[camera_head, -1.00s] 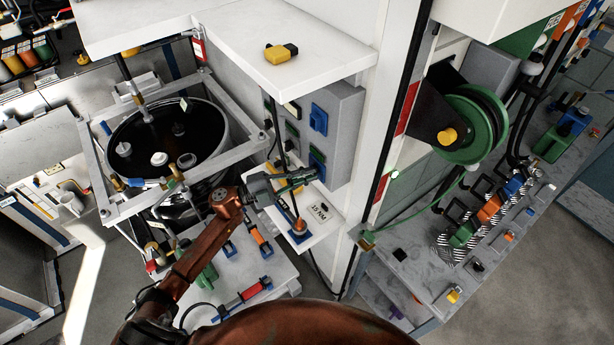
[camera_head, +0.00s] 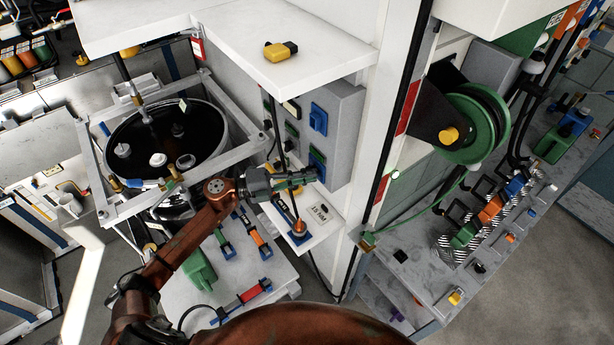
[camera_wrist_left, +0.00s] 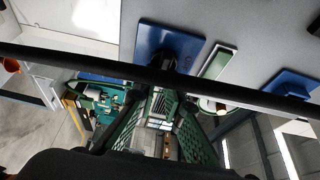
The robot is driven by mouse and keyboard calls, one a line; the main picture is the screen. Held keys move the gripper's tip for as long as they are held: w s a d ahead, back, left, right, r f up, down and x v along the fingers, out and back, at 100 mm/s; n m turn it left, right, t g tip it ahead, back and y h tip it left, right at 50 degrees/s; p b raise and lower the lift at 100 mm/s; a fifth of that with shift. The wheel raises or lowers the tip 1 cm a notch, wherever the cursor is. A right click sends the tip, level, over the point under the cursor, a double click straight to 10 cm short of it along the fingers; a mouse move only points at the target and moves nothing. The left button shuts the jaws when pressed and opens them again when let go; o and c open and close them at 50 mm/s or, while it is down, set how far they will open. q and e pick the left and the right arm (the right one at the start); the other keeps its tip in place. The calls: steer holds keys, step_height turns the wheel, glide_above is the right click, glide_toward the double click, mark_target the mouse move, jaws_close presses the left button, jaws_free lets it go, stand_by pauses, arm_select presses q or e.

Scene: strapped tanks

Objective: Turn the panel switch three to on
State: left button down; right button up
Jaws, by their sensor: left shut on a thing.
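A grey panel box (camera_head: 346,112) hangs under the white shelf, with blue switches on its face. The upper blue switch (camera_head: 318,119) is clear of my arm. The lower blue switch (camera_head: 317,159) is beside my left gripper (camera_head: 303,179), whose fingers partly cover it. In the left wrist view, the green mesh fingers (camera_wrist_left: 163,98) come together at the dark knob of a blue-plated switch (camera_wrist_left: 172,42) and are shut on it. A black bar crosses in front and hides part of the contact. I cannot read the switch numbers. My right gripper is not in view.
A white shelf (camera_head: 240,40) with a yellow and black object (camera_head: 280,51) overhangs the panel. A strapped black tank (camera_head: 150,140) stands left; a white column (camera_head: 385,120) stands right.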

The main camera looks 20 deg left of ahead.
arm_select(q)
steer(key=shift+f, duration=0.1)
steer(key=c, duration=2)
jaws_free()
steer(key=v, duration=1.2)
